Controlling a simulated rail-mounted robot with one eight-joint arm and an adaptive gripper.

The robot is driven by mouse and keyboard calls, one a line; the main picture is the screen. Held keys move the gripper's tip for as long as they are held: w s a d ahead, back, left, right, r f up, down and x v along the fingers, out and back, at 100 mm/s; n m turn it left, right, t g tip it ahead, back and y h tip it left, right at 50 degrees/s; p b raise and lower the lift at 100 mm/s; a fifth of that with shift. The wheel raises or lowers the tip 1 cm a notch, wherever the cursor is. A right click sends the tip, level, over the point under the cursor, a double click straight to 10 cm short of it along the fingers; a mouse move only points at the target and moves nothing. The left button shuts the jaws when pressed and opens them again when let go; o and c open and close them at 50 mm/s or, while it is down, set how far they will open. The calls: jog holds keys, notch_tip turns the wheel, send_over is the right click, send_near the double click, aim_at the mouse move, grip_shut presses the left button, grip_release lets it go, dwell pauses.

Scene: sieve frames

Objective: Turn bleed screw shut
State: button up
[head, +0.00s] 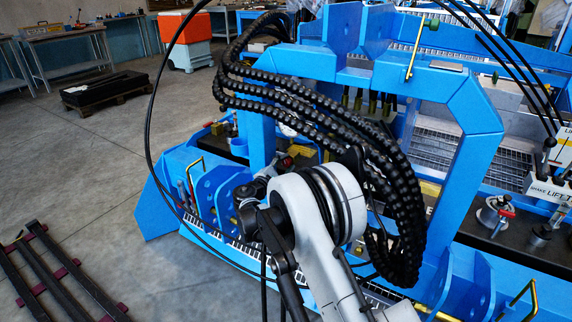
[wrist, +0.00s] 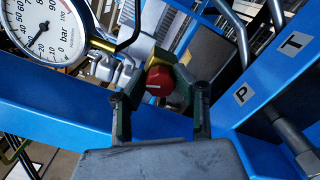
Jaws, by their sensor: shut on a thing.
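In the wrist view the bleed screw shows as a red knob (wrist: 158,80), with a yellow part (wrist: 158,60) right behind it. My gripper (wrist: 158,88) has its two dark green fingers on either side of the red knob and is shut on it. The contact faces are partly hidden by the fingers. In the head view my grey and white arm reaches into the blue frame (head: 476,125). My gripper and the screw are hidden there behind the arm and hoses.
A pressure gauge (wrist: 42,28) with a brass stem stands close left of my gripper. A blue beam marked P and T (wrist: 275,75) lies close right. Black ribbed hoses (head: 310,110) loop around my arm. Dark rails (head: 60,275) lie on the floor at left.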

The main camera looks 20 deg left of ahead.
jog(key=shift+m, duration=1.9)
jog(key=o, duration=1.1)
jog(key=s, duration=0.4)
jog(key=s+a, duration=0.1)
jog(key=s, duration=0.3)
jog(key=s+a, duration=0.1)
jog(key=s, duration=0.2)
jog(key=shift+s+a, duration=0.1)
jog(key=shift+s, duration=0.3)
